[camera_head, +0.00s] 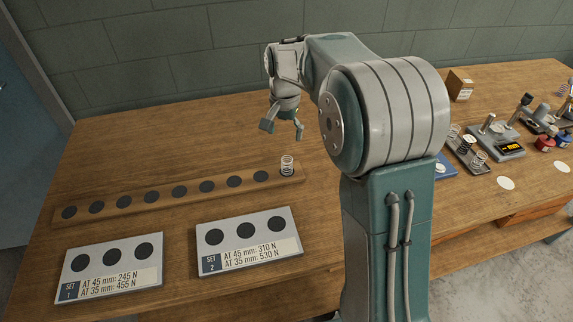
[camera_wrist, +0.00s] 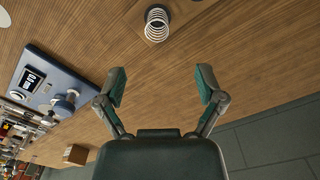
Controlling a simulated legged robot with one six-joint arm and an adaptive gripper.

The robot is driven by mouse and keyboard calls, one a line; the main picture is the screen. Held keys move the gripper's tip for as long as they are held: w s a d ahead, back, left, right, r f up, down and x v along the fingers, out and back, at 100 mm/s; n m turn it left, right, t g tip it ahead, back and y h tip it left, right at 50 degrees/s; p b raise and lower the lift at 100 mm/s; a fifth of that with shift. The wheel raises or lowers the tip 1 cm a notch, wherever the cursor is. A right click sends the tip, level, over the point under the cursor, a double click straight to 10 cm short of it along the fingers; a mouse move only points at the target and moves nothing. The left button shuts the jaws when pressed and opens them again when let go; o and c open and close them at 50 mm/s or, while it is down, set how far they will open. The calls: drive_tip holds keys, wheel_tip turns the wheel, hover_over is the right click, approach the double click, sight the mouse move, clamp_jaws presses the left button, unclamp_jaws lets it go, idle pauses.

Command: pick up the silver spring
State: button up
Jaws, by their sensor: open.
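A silver spring (camera_head: 287,165) stands upright on the right end of a long wooden strip (camera_head: 135,205). It also shows at the top of the wrist view (camera_wrist: 157,24), seen from above as light coils around a dark centre. My gripper (camera_head: 284,129) is open and empty above the table, behind and above the spring in the head view. In the wrist view the two fingers (camera_wrist: 161,82) are spread apart, with bare wood between them and the spring beyond their tips.
A SET 1 board (camera_head: 110,277) and a SET 2 board (camera_head: 250,255), with empty dark circles, lie in front of the strip. A tray with more springs (camera_head: 479,159) and a device with a display (camera_head: 497,143) stand at right. A cardboard box (camera_head: 460,85) stands behind them.

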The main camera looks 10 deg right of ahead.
hover_over(287, 160)
wheel_tip(287, 160, down, 5)
drive_tip(key=shift+w+r, duration=0.1)
drive_tip(key=shift+w, duration=0.05)
drive_tip(key=shift+d+f, duration=0.25)
drive_tip(key=shift+f, duration=0.45)
drive_tip(key=f, duration=0.4)
drive_tip(key=shift+a+f, duration=0.4)
drive_tip(key=shift+d, duration=0.15)
drive_tip(key=c, duration=0.9)
